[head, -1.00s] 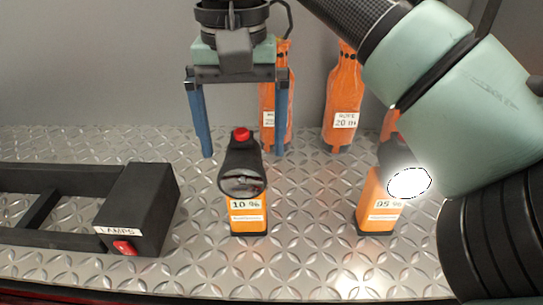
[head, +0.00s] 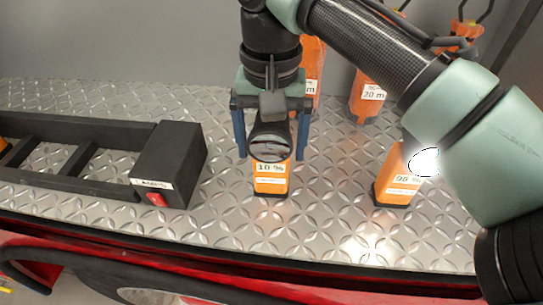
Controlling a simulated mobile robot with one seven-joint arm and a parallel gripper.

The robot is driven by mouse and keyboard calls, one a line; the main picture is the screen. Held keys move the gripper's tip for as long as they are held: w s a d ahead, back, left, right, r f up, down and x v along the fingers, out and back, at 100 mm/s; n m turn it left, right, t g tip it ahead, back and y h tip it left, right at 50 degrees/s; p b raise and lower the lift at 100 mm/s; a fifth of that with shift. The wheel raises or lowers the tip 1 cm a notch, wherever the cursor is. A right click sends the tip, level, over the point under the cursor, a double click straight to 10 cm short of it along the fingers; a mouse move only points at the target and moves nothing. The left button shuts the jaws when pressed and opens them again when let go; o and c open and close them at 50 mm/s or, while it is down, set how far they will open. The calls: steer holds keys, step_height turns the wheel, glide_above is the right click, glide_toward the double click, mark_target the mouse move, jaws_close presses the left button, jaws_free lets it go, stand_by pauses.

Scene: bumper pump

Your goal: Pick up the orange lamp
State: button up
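An orange lamp marked 10 % (head: 270,178) stands upright on the metal deck at the middle, with an unlit dark head. A second orange lamp marked 95 % (head: 398,188) stands to its right, its head lit bright white and partly behind my arm. My gripper (head: 271,150) points down over the 10 % lamp, with one blue finger on each side of its black head. The fingers look apart, with small gaps beside the head. The top of the head is hidden behind the gripper.
A black rack labelled LAMPS (head: 168,165) with a red switch lies at left. Orange bottle-shaped items, one marked 20 m (head: 369,98), stand behind near the grey wall. The deck's front edge (head: 200,238) has red bodywork below it. Bare deck lies between the rack and the 10 % lamp.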

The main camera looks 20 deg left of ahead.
steer(key=shift+r, duration=0.1)
jaws_close()
stand_by(0.3)
